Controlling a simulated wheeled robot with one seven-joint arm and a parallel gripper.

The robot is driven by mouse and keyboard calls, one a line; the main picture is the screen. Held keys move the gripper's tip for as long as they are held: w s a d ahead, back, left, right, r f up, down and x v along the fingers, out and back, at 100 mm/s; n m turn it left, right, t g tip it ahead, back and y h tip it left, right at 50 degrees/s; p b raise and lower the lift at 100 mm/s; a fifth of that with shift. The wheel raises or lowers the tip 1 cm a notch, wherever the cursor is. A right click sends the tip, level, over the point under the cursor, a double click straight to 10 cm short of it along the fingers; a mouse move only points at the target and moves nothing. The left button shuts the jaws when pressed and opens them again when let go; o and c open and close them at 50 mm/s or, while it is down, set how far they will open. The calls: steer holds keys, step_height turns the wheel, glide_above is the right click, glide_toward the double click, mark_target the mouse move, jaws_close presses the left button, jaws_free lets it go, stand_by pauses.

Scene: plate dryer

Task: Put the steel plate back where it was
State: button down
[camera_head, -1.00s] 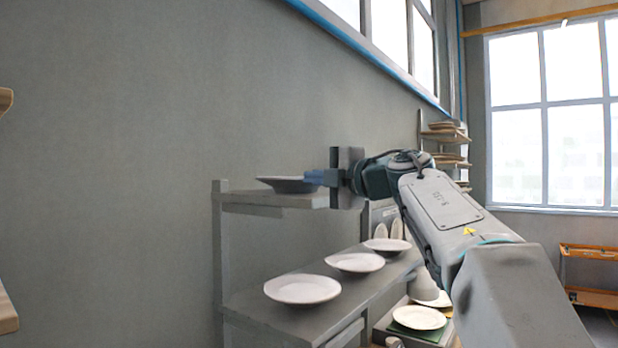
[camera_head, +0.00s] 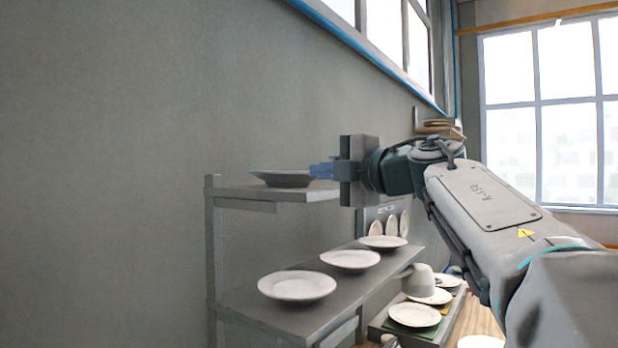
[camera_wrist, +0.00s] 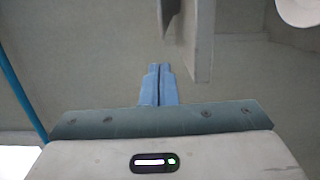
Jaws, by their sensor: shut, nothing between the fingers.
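The steel plate (camera_head: 282,179), a grey shallow dish, lies on the upper shelf (camera_head: 270,194) of the rack by the wall. My gripper (camera_head: 312,170) is at the plate's right rim, slightly higher, with its blue fingers together and empty. From this angle I cannot tell whether the fingertips touch the rim. In the wrist view the closed fingers (camera_wrist: 160,70) point toward a dark thin edge (camera_wrist: 168,18), which may be the plate, beside a grey board-like edge (camera_wrist: 200,40) that may be the shelf.
Several white plates, one nearest (camera_head: 297,286), lie in a row on the lower shelf (camera_head: 250,308). Below right, more dishes and an upturned pale pot (camera_head: 418,280) stand on a lower surface. The wall (camera_head: 120,150) is close behind the rack.

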mark_target(252, 172)
steer(key=v, duration=0.5)
steer(key=w+a+r+m+t+h, duration=0.6)
steer(key=w+a+r+t+h, duration=0.25)
steer(key=w+a+r, duration=0.2)
steer(key=s+a+f+m+g+h, duration=0.25)
steer(key=a+f+h, duration=0.2)
steer(key=a, duration=0.35)
steer(key=s+a+f+m+g+h, duration=0.2)
steer(key=s+a+f+m+h, duration=0.15)
steer(key=a+f, duration=0.3)
steer(key=shift+h, duration=0.25)
steer(key=w+d+p, duration=0.1)
steer(key=w+d, duration=0.1)
steer(key=w, duration=0.1)
steer(key=w+d+p, duration=0.1)
steer(key=w+d, duration=0.1)
steer(key=w, duration=0.1)
steer(key=w+d+p, duration=0.1)
steer(key=w+d, duration=0.1)
steer(key=w, duration=0.2)
steer(key=shift+d+r+p, duration=0.1)
steer(key=shift+r+p, duration=0.05)
steer(key=shift+p, duration=0.2)
steer(key=shift+s, duration=0.1)
